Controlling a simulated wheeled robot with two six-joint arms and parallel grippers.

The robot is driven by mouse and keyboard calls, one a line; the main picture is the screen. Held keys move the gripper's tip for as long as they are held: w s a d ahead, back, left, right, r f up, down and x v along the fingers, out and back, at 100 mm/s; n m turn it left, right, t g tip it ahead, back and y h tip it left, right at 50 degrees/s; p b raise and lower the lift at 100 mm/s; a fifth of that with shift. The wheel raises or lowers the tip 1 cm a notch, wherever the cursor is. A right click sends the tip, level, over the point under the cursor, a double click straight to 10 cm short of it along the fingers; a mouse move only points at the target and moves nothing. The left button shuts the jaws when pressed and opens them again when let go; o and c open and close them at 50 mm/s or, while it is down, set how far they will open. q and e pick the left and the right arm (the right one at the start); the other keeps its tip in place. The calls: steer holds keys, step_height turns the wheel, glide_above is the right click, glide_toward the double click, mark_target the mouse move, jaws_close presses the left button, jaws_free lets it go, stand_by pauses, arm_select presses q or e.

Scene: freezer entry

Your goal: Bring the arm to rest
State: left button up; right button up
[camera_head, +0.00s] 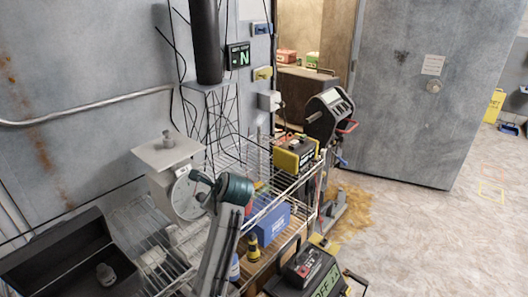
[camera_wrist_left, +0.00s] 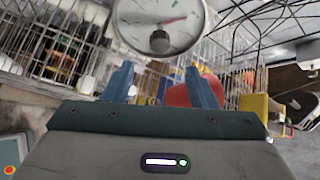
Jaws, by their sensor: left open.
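My left arm (camera_head: 222,245) rises from the bottom of the head view, with its teal wrist joint near the middle. My left gripper shows in the left wrist view (camera_wrist_left: 163,82), with two blue fingers spread apart and nothing between them. In the head view it is close beside the dial scale (camera_head: 170,185). The scale's round face (camera_wrist_left: 165,22) is beyond the fingers in the left wrist view. I cannot tell whether they touch. My right gripper is not in view.
A wire rack (camera_head: 140,225) holds the scale, a black bin (camera_head: 70,262), a blue box (camera_head: 270,222) and a yellow-black unit (camera_head: 295,152). A grey door (camera_head: 430,90) stands behind. The floor (camera_head: 430,240) at the right is mostly clear, with a brown stain (camera_head: 352,212).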

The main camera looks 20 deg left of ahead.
arm_select(q)
steer(key=s+d+f+n+h, duration=0.25)
steer(key=s+f+n, duration=0.55)
steer(key=s+f, duration=0.75)
steer(key=s+d+f+n+g+h, duration=0.1)
steer(key=s+d+n+h, duration=0.3)
steer(key=s, duration=0.7)
steer(key=s+d+n+g+h, duration=0.1)
steer(key=s+n, duration=0.4)
steer(key=s, duration=0.5)
step_height(320, 180, down, 36)
steer(key=a+g+b, duration=0.2)
steer(key=a+b, duration=0.1)
steer(key=b, duration=0.3)
steer(key=s+f+b, duration=0.2)
steer(key=s+f, duration=0.7)
steer(key=f, duration=0.3)
steer(key=s+f+g+b, duration=0.1)
steer(key=s+f+b, duration=0.1)
steer(key=s+f, duration=0.7)
step_height(320, 180, down, 4)
steer(key=shift+s+a+r+n+b, duration=0.1)
steer(key=shift+s+a+n+b, duration=0.25)
steer(key=shift+a+n+b, duration=0.1)
